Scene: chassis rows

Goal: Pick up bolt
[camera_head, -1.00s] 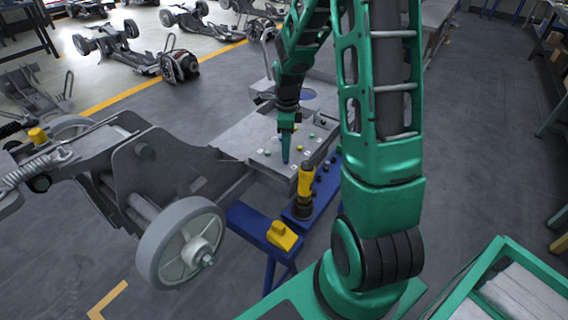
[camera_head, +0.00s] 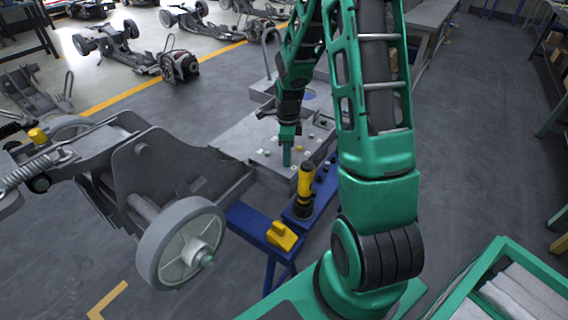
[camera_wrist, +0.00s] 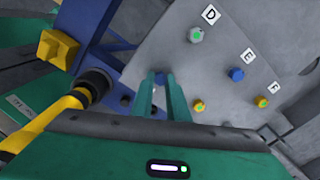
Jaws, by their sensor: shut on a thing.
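My gripper (camera_head: 287,161) points down at the grey chassis plate (camera_head: 257,141) in the head view. In the wrist view its two green fingers (camera_wrist: 160,88) are close together on a small bolt (camera_wrist: 160,77) that looks bluish; the fingers hide part of it. I cannot tell whether this bolt still touches the plate. Other bolts stand on the plate: a green-topped one (camera_wrist: 195,35) by label D, a blue one (camera_wrist: 236,74) by label E, a yellow one (camera_wrist: 262,101) by label F, and another yellow one (camera_wrist: 198,105).
A yellow and black power tool (camera_head: 304,190) stands upright on the blue bench (camera_head: 248,222), close to my gripper. A yellow block (camera_head: 282,236) lies in front of it. A chassis wheel (camera_head: 182,242) is at the left. Open floor lies to the right.

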